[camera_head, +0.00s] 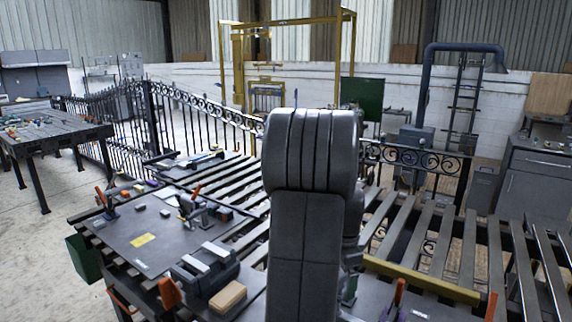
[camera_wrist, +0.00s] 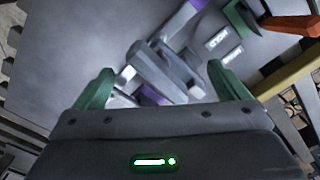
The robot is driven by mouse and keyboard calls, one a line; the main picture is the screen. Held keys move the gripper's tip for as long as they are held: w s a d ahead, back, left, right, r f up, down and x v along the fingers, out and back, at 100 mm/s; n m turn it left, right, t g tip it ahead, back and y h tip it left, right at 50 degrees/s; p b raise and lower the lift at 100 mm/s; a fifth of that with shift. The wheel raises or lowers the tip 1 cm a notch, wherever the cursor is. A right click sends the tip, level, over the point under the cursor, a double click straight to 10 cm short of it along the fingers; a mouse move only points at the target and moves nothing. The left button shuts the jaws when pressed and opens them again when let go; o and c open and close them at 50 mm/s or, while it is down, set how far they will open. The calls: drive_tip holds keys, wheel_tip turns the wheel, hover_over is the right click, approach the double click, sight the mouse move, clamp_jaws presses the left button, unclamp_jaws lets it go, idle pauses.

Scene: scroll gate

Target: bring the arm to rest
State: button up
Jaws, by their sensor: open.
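My arm stands upright in the middle of the head view and hides the table behind it. My gripper (camera_wrist: 160,70) shows in the wrist view with its two green fingers spread apart. I see nothing held between the fingers. Beyond them lies a grey metal fixture (camera_wrist: 165,72) with purple parts near it, on a flat grey plate (camera_wrist: 75,45). Whether a finger touches the fixture I cannot tell. In the head view the gripper is mostly hidden by my arm; a small green bit shows low beside it.
The slatted table (camera_head: 480,255) carries a left plate (camera_head: 125,240), orange-handled clamps (camera_head: 170,292), a grey box (camera_head: 205,268), a tan block (camera_head: 228,296) and a yellow bar (camera_head: 420,279). A black scroll fence (camera_head: 195,110) stands behind. Another table (camera_head: 60,140) is far left; open floor lies between.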

drive_tip(key=n, duration=0.3)
drive_tip(key=shift+n, duration=2.4)
